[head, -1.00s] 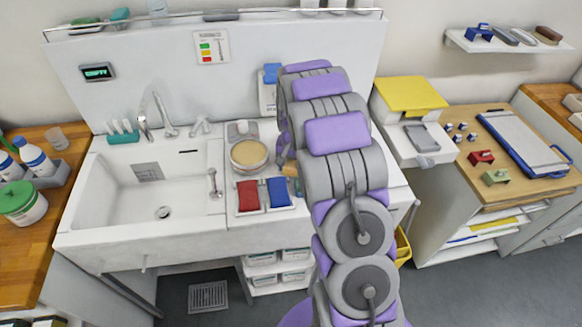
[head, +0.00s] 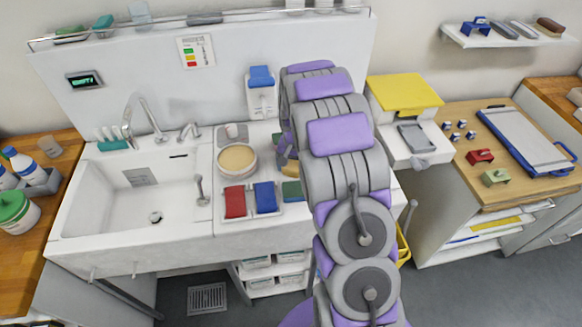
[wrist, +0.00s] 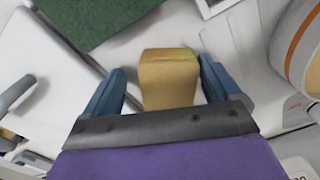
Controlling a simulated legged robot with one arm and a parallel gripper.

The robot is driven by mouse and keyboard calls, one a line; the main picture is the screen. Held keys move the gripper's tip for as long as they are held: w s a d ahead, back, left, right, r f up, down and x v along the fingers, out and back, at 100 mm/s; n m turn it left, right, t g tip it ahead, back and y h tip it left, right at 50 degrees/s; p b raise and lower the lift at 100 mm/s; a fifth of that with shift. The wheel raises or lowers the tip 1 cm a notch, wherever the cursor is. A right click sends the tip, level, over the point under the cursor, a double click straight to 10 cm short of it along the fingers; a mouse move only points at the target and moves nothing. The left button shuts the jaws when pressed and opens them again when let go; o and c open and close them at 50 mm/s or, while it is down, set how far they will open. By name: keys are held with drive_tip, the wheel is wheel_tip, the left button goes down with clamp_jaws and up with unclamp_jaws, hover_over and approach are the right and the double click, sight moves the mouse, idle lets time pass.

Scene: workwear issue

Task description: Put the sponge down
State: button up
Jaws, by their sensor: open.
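The sponge is a tan-yellow block (wrist: 167,82) between my gripper's two blue fingers (wrist: 163,88) in the wrist view. A gap shows on each side of it, so the fingers are open and do not grip it. It appears to rest on the white surface, though its underside is hidden. In the head view a yellowish piece of the sponge (head: 288,169) shows beside my arm, just below my gripper (head: 286,152). My arm hides much of that area.
Red (head: 235,201) and blue (head: 265,195) pads lie left of a green pad (head: 292,190), which also shows in the wrist view (wrist: 95,15). A round tan-topped tub (head: 237,160) stands behind them. A sink basin (head: 90,207) is at left. A blue-topped dispenser (head: 262,92) stands behind.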

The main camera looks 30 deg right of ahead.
sight(292, 166)
drive_tip(key=a+r, duration=0.1)
drive_tip(key=r, duration=0.2)
drive_tip(key=r+p, duration=0.1)
drive_tip(key=r, duration=0.2)
drive_tip(key=a+r, duration=0.1)
drive_tip(key=r, duration=0.2)
drive_tip(key=shift+a+r+p, duration=0.2)
drive_tip(key=shift+a+p, duration=0.1)
drive_tip(key=shift+p, duration=0.1)
drive_tip(key=s+a+r+n, duration=0.2)
drive_tip(key=s+a+r, duration=0.2)
drive_tip(key=s+r, duration=0.3)
drive_tip(key=s+a+r+n, duration=0.1)
drive_tip(key=s+a+r, duration=0.4)
drive_tip(key=s, duration=0.4)
drive_tip(key=s+a+n+g, duration=0.1)
drive_tip(key=s+a+n, duration=0.1)
drive_tip(key=s, duration=0.9)
drive_tip(key=s+a+n, duration=0.2)
drive_tip(key=s, duration=0.9)
drive_tip(key=shift+s+r+n+g, duration=0.15)
drive_tip(key=shift+r+n+g, duration=0.15)
drive_tip(key=shift+n+g, duration=0.1)
